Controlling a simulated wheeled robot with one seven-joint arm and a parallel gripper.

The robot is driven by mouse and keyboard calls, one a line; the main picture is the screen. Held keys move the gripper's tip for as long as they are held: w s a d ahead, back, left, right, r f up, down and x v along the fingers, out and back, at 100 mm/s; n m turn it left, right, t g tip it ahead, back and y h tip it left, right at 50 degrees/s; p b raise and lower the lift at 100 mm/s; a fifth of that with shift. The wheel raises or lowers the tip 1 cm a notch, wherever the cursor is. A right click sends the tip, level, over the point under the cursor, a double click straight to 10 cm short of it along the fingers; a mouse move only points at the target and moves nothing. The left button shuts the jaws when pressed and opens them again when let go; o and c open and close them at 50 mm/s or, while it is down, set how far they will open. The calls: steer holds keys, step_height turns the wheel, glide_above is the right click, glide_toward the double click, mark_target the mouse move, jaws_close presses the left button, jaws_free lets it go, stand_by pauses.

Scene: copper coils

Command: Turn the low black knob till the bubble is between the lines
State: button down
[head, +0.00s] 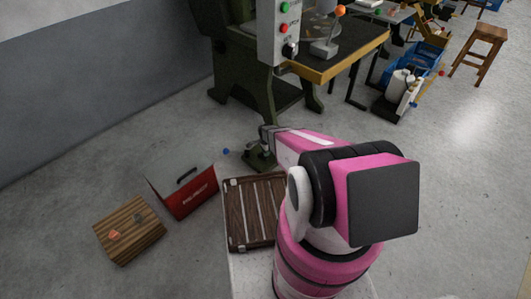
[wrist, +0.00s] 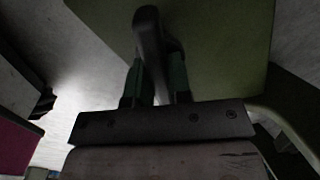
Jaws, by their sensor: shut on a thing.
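The black knob (wrist: 149,32) shows in the wrist view as a dark elongated bar in front of a green metal surface (wrist: 225,45). My gripper (wrist: 155,75) has its two fingers on either side of the knob and is shut on it. In the head view my gripper (head: 266,134) is low down, just above a green foot (head: 259,158) on the floor. The knob is too small or hidden there to make out. I cannot make out the bubble or its lines in either view.
A green machine (head: 228,60) and a yellow-edged table (head: 335,68) are behind.

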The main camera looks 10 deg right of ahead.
steer(key=m, duration=0.3)
steer(key=shift+m, duration=2.2)
steer(key=c, duration=1)
jaws_free()
steer(key=shift+c, duration=0.2)
steer(key=shift+r, duration=0.1)
step_height(320, 180, up, 11)
steer(key=shift+f, duration=0.2)
